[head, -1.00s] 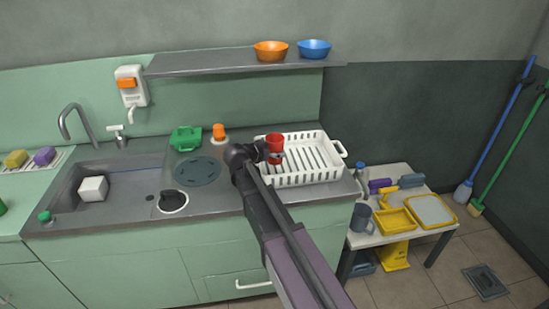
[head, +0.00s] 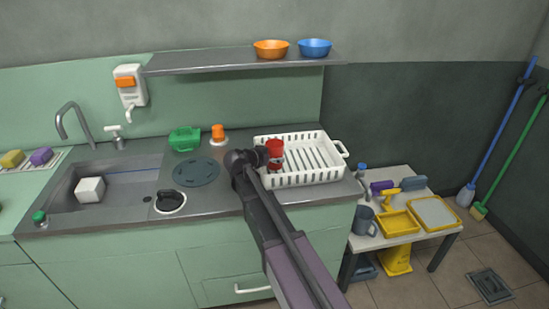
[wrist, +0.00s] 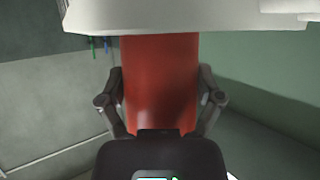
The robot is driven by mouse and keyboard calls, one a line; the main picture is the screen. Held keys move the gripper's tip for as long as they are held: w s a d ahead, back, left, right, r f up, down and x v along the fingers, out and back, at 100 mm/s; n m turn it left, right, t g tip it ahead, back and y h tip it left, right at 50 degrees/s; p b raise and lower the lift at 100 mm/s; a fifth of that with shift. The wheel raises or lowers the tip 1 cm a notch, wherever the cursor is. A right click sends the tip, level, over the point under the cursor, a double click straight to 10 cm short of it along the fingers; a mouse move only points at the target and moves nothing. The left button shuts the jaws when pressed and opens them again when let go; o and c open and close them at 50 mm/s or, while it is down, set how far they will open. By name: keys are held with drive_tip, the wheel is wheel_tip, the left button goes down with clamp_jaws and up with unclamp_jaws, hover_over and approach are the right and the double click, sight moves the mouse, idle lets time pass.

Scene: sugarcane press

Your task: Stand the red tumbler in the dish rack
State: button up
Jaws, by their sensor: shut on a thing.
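The red tumbler (head: 275,148) is at the left part of the white dish rack (head: 300,178), in the head view. My gripper (head: 268,157) is shut on it, reaching over the rack's left side. In the wrist view, the red tumbler (wrist: 160,75) fills the middle, with a finger of my gripper (wrist: 160,102) on each side. A white surface, which looks like the rack, covers the tumbler's end at the top of that view. Whether the tumbler touches the rack floor is hidden.
An orange-topped container (head: 218,133) and a green caddy (head: 184,139) stand left of the rack. The sink (head: 120,185) is further left. A shelf (head: 215,64) with two bowls hangs above. A side table (head: 405,231) stands right. The rack's right part is empty.

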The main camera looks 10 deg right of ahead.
drive_tip(key=shift+f+b, duration=0.6)
drive_tip(key=o, duration=1)
drive_tip(key=shift+r, duration=0.15)
drive_tip(key=shift+r+p, duration=0.6)
drive_tip(key=shift+p, duration=0.15)
drive_tip(key=p+v, duration=0.4)
drive_tip(key=v, duration=0.8)
drive_tip(key=shift+f, duration=0.1)
